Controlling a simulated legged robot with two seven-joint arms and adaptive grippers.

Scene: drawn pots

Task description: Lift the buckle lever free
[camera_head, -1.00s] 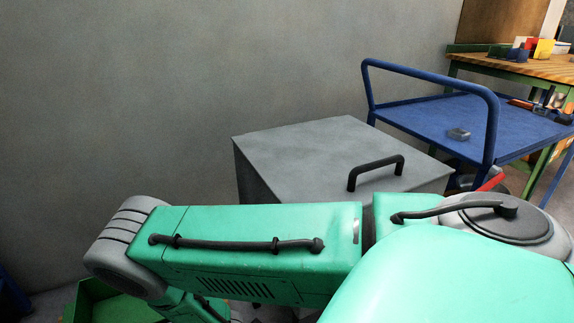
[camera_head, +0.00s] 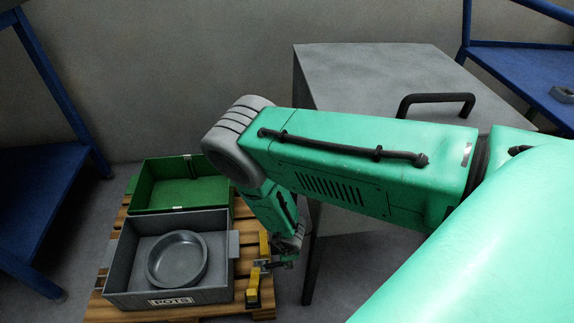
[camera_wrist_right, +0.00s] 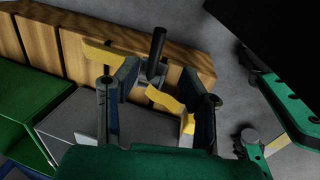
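The buckle sits at the right edge of the wooden pallet, with a yellow piece (camera_head: 264,245) behind and another yellow piece (camera_head: 253,289) in front. In the right wrist view, its dark lever (camera_wrist_right: 156,55) sticks up from a grey base, with a yellow strip (camera_wrist_right: 103,55) to its left and a bent one (camera_wrist_right: 166,100) below it. My right gripper (camera_head: 279,263) is beside the buckle. In the wrist view its two fingers (camera_wrist_right: 163,84) are spread apart, with the lever between their tips and a gap visible on each side. My left gripper is out of view.
A grey crate (camera_head: 120,262) marked POTS holds a round grey pan (camera_head: 178,258). An empty green crate (camera_head: 150,188) stands behind it on the pallet (camera_head: 185,314). A grey cabinet (camera_head: 360,75) stands right, close to my arm. Blue frames (camera_head: 62,95) stand at left.

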